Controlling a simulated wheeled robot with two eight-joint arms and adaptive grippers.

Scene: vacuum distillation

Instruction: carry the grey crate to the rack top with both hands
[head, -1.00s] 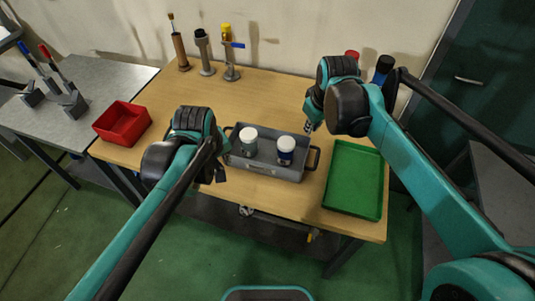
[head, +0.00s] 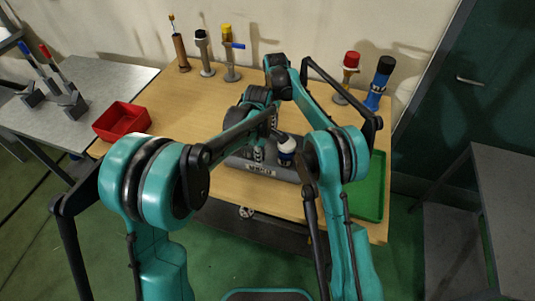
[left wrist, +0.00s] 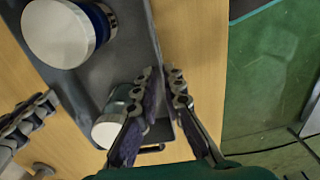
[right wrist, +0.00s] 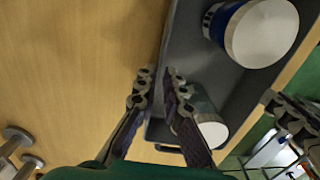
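The grey crate (head: 262,170) sits on the wooden table, partly covered by my arms in the head view. It holds a white-capped blue jar (head: 286,148) and a white-capped teal jar (left wrist: 118,112), which is mostly hidden in the head view. In the left wrist view, my left gripper (left wrist: 162,75) has its fingers close together on either side of the crate's front long wall. In the right wrist view, my right gripper (right wrist: 159,75) has its fingers the same way on the back long wall. Both appear closed on the walls. The rack top cannot be identified with certainty.
A green tray (head: 368,200) lies right of the crate and a red bin (head: 122,120) left. Several tools in stands line the back, including a blue one (head: 379,84). A grey table (head: 80,90) stands left and a grey surface (head: 508,180) right. My arms cross closely over the crate.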

